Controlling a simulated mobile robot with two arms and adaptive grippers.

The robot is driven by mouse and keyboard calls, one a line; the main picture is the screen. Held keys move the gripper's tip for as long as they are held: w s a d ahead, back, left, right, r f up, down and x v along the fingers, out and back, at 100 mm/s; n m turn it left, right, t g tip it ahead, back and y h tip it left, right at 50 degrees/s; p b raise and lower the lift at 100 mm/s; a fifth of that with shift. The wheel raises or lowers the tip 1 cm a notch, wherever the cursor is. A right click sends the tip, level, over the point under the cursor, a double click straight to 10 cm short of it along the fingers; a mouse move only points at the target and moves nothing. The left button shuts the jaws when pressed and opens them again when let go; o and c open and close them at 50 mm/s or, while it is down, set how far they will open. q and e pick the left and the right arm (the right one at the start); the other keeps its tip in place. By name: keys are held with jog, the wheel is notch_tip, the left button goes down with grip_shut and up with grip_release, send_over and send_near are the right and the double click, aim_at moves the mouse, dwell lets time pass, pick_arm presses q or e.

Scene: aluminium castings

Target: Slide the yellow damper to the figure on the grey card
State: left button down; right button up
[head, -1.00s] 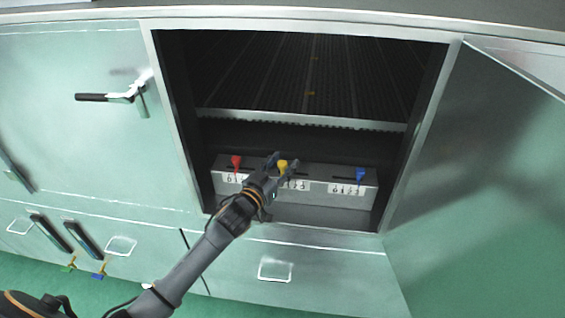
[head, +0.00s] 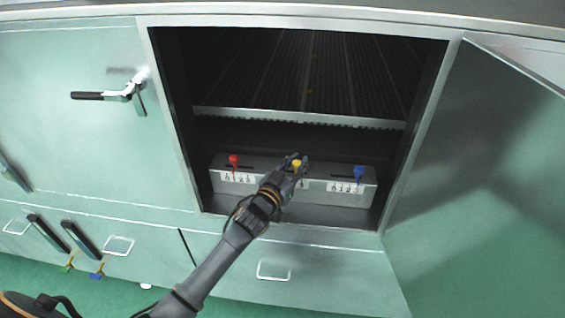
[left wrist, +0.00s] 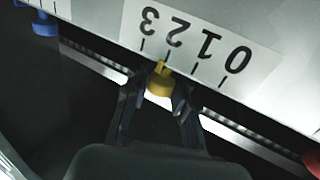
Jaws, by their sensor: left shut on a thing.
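The yellow damper (head: 297,163) is the middle of three knobs on a grey slotted panel (head: 310,199) inside the open cabinet. My left gripper (head: 298,160) reaches in and is shut on it. In the left wrist view the yellow damper (left wrist: 160,82) sits between the fingertips (left wrist: 158,92). Its pointer lies near the tick of the figure 2 on the white scale (left wrist: 205,45), which reads 3, 2, 1, 0 from left to right, upside down. I cannot make out a grey card in either view. My right gripper is not in view.
A red knob (head: 233,160) and a blue knob (head: 359,174) stand on the same panel, either side. A metal rack edge (head: 300,117) crosses above. The cabinet door (head: 480,190) stands open at the right. A handle (head: 105,95) sticks out at the left.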

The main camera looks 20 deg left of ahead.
pick_arm(q)
jog(key=shift+w+d+f, duration=0.1)
jog(key=shift+d, duration=0.5)
jog(key=shift+w+d+f, duration=0.1)
jog(key=shift+d, duration=0.45)
jog(key=shift+a, duration=0.1)
jog(key=c, duration=1.4)
grip_release()
jog(key=shift+o, duration=1.3)
jog(key=shift+s+d+r, duration=0.15)
jog(key=shift+s+d, duration=0.05)
jog(key=shift+a, duration=0.1)
jog(key=shift+a, duration=0.1)
jog(key=s+a, duration=0.1)
jog(key=s, duration=1)
jog(key=shift+s+a, duration=0.35)
jog(key=shift+s, duration=0.05)
